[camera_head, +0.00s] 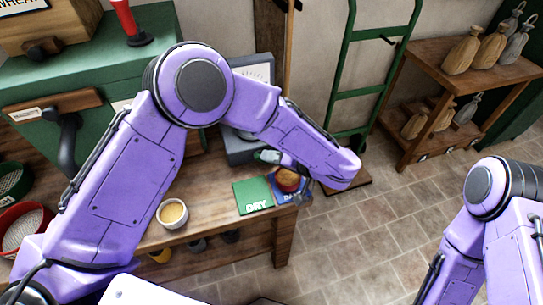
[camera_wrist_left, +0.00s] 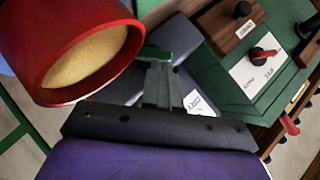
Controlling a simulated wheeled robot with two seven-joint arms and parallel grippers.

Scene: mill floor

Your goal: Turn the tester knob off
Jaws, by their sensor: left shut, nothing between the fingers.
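A grey-blue device with a dial face, likely the tester (camera_head: 243,149), stands on the bench, partly hidden behind my left arm. In the left wrist view, part of a grey-blue body (camera_wrist_left: 124,88) with a white label shows beside the fingers.
A red cup of grain (camera_head: 288,180) stands on a blue card close to the left gripper; it looms large in the wrist view (camera_wrist_left: 95,55). A green card (camera_head: 253,195) and a small bowl (camera_head: 173,213) are on the bench. A red-black knob (camera_wrist_left: 263,54) sits on the green machine.

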